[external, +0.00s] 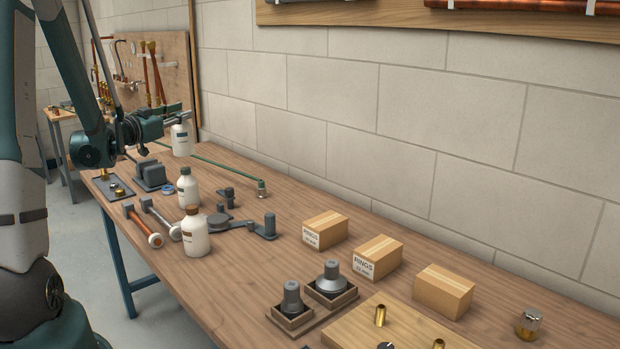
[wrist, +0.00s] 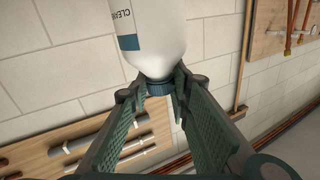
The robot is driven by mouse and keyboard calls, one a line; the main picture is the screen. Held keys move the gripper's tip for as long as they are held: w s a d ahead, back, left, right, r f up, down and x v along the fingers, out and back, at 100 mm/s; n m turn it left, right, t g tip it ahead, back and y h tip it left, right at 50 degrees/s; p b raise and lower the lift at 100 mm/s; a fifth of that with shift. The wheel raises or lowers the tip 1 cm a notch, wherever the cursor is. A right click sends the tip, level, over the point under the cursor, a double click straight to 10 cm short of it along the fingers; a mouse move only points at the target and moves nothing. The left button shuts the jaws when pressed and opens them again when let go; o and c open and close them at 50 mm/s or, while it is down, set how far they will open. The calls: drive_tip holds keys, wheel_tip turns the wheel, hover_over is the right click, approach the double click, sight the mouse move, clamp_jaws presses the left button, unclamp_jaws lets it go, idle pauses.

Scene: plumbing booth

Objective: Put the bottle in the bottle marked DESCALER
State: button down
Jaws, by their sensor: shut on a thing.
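A white bottle (external: 181,140) with a blue-grey cap hangs from or stands under my gripper (external: 179,116) at the far end of the bench. In the wrist view my gripper (wrist: 161,92) is shut on this bottle (wrist: 158,35) at its cap. Its label is cut off by the picture edge and shows lettering like "CLE". Whether its base touches the bench is unclear. A white bottle with a dark cap (external: 188,189) and a white bottle with a brown cap (external: 195,236) stand upright nearer the camera. I cannot read their labels, so no DESCALER marking is legible.
A grey vise-like block (external: 151,175), two hammer-like tools (external: 150,225) and a dark metal fixture (external: 250,228) lie around the standing bottles. Small boxes (external: 325,230) line the bench's middle. A block wall (external: 420,100) runs behind the bench (external: 280,196).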

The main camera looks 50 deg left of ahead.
sight(181, 128)
drive_tip(key=shift+s+a, duration=0.15)
drive_tip(key=shift+s, duration=0.05)
drive_tip(key=shift+w+f+b, duration=0.15)
drive_tip(key=shift+f+b, duration=1.2)
drive_tip(key=shift+f, duration=1.25)
drive_tip(key=c, duration=2.1)
unclamp_jaws()
drive_tip(key=shift+c, duration=0.2)
